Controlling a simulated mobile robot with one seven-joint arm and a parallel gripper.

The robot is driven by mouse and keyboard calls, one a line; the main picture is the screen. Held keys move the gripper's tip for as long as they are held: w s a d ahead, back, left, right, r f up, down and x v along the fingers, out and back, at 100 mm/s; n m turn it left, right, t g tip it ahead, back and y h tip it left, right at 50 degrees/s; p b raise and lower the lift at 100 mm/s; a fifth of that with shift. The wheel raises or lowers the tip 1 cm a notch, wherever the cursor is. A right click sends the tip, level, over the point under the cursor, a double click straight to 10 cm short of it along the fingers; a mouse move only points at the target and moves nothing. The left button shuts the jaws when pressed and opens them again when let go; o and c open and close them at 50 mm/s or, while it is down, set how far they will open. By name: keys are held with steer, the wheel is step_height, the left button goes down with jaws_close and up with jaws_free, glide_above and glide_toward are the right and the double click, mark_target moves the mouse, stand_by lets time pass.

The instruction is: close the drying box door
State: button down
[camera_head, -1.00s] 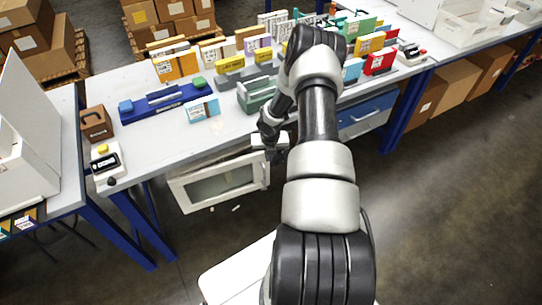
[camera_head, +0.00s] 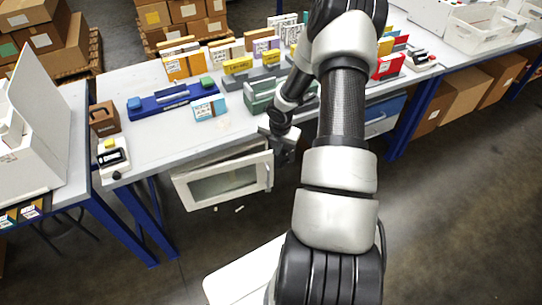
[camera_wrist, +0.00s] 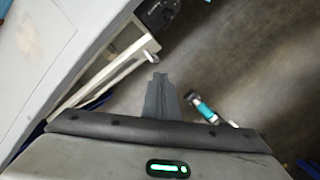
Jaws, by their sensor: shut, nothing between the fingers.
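The drying box door (camera_head: 225,184) is a white frame with a clear window. It stands open below the front of the table, with a gap behind its top edge, and the box body behind it is mostly hidden. A handle (camera_head: 269,175) is on its right side. My gripper (camera_head: 287,152) is shut and empty, just right of the door's upper right corner; I cannot tell whether they touch. In the wrist view the closed dark fingers (camera_wrist: 160,98) point at the floor, and the door's pale frame (camera_wrist: 98,82) lies to their left.
The white table (camera_head: 150,150) carries a blue rack (camera_head: 173,100), colored boxes and a brown case (camera_head: 104,118). Blue table legs (camera_head: 128,222) stand left of the door. A blue drawer (camera_head: 384,115) is right of my arm. The floor before the door is mostly clear.

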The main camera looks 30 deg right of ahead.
mark_target(269, 154)
steer(key=w+f+m+b, duration=0.1)
steer(key=f+m+b, duration=0.2)
steer(key=m, duration=0.6)
steer(key=w+f+m+t+b, duration=0.1)
steer(key=w+f+m+b, duration=0.1)
steer(key=m, duration=0.7)
steer(key=w+f+m+b, duration=0.2)
steer(key=f+m, duration=0.3)
steer(key=m, duration=0.4)
steer(key=shift+w+d+t+b, duration=0.1)
steer(key=shift+t+b, duration=0.2)
steer(key=shift+b, duration=0.5)
steer(key=shift+w+d, duration=0.1)
steer(key=shift+w, duration=0.5)
